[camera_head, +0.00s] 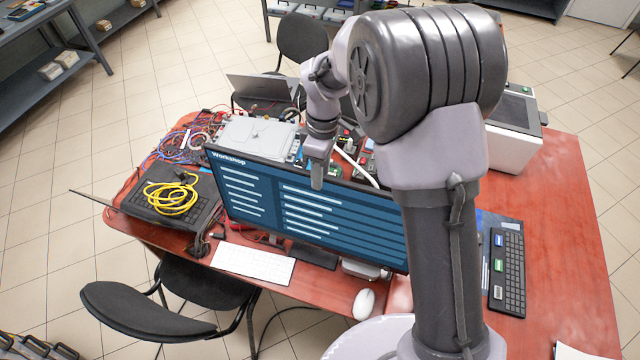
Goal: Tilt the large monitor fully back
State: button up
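The large monitor (335,219) stands on the red-brown table, with its lit blue "Workshop" screen facing me. Its right part is hidden behind my arm. Its stand base (313,256) shows below the screen.
A white keyboard (252,263) and a white mouse (363,304) lie before the monitor. A grey metal case (260,137) and tangled wires sit behind. A black chair (145,310) stands at the front left.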

jog(key=f, duration=0.4)
jog(key=shift+s+a+f, duration=0.1)
jog(key=shift+s+f, duration=0.1)
jog(key=shift+f, duration=0.2)
jog(key=shift+s, duration=0.1)
grip_shut()
jog(key=shift+r, duration=0.1)
dwell(0.8)
